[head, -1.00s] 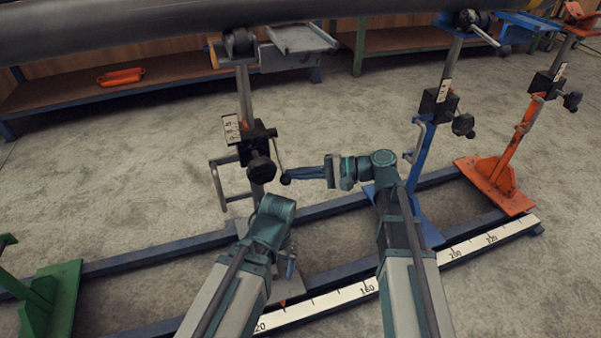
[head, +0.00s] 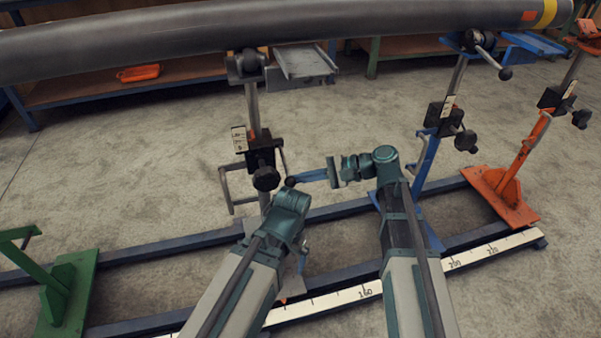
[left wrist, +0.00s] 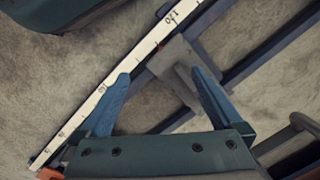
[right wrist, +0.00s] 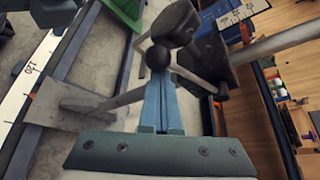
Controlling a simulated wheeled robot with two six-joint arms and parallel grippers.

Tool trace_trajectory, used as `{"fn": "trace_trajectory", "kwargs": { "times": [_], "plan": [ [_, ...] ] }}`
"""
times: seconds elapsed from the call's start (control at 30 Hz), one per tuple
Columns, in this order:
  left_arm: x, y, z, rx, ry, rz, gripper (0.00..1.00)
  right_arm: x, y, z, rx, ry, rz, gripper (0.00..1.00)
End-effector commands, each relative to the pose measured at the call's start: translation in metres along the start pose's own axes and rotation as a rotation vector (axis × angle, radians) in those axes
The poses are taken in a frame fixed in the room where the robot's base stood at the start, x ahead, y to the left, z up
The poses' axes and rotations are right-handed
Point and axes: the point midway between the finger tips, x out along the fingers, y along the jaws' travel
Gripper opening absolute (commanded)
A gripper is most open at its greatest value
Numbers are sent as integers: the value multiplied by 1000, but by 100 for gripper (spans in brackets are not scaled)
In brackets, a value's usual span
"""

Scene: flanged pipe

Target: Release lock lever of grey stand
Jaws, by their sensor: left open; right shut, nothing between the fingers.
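The grey stand (head: 252,105) stands upright under the pipe, with a black clamp block (head: 261,155) and a dark knob (head: 266,179). Its thin lock lever hangs at the block's right side and ends in a black ball (head: 290,182). The lever's ball also shows in the right wrist view (right wrist: 158,57). My right gripper (head: 299,179) is shut and empty, its tips right at the ball. In the right wrist view its fingers (right wrist: 158,88) meet just below the ball; I cannot tell whether they touch. My left gripper (left wrist: 160,85) is open and empty, pointing down above the rail near the stand's foot.
The large grey pipe (head: 150,45) runs across the top. A blue stand (head: 428,165) and an orange stand (head: 510,185) stand to the right, a green one (head: 70,290) at left. Floor rails and a white scale (head: 330,301) run below. Benches line the back.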

Motion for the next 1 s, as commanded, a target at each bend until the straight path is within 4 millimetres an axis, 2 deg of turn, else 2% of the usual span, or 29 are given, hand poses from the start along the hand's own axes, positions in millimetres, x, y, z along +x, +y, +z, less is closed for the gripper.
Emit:
{"fn": "trace_trajectory", "kwargs": {
  "times": [0.03,0.33,0.7,1.0],
  "plan": [
    [-17,-2,1,2,0,0,100,-5,-10,10,33,-3,21,0],
    [-66,-7,4,4,-2,-3,100,-17,-31,32,271,-2,151,0],
    [-95,-11,6,-3,-4,-7,100,-25,-54,46,293,-2,162,0],
    [-106,-12,7,-6,-4,-8,100,-26,-65,50,292,-2,161,0]
  ]
}}
